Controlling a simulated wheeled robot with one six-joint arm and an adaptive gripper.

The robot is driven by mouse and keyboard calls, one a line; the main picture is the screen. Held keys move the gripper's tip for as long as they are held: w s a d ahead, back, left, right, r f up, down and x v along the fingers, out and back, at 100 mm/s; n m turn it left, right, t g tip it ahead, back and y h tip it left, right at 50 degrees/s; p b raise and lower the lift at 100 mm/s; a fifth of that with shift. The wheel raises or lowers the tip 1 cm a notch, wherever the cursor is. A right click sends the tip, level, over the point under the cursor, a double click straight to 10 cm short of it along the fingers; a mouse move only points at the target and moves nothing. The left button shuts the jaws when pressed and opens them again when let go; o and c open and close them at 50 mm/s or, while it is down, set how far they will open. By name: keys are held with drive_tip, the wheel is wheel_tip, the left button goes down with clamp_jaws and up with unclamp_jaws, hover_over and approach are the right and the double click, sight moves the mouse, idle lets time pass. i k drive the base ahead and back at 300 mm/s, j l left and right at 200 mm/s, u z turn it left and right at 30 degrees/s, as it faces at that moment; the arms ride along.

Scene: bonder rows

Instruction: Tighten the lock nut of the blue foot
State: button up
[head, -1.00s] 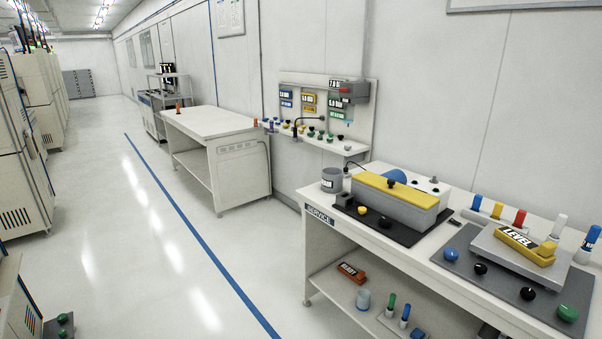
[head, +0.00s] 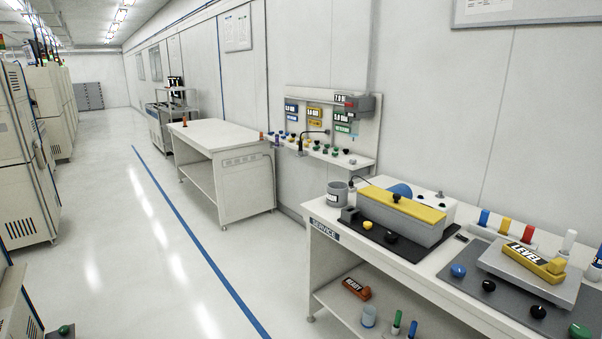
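My gripper is not in view. A blue round knob (head: 458,271) sits at the left corner of a grey mat (head: 505,309) on the service bench at the right. Black knobs (head: 488,285) and a green knob (head: 579,331) stand in line with it. A raised grey plate (head: 527,277) on the mat carries a yellow block marked LEVEL (head: 534,262). I cannot tell whether the blue knob is the blue foot's lock nut. Any feet under the plate are too small or hidden.
On the service bench (head: 325,223), a grey box with a yellow lid (head: 402,204) stands left of the mat. Coloured cylinders (head: 504,227) stand behind the plate. A wall shelf (head: 345,161) holds small knobs. A white table (head: 219,134) stands farther off. The floor aisle (head: 150,240) is clear.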

sight(488, 285)
drive_tip(key=i+l+z, duration=0.75)
drive_tip(key=i, duration=0.25)
drive_tip(key=j, duration=0.1)
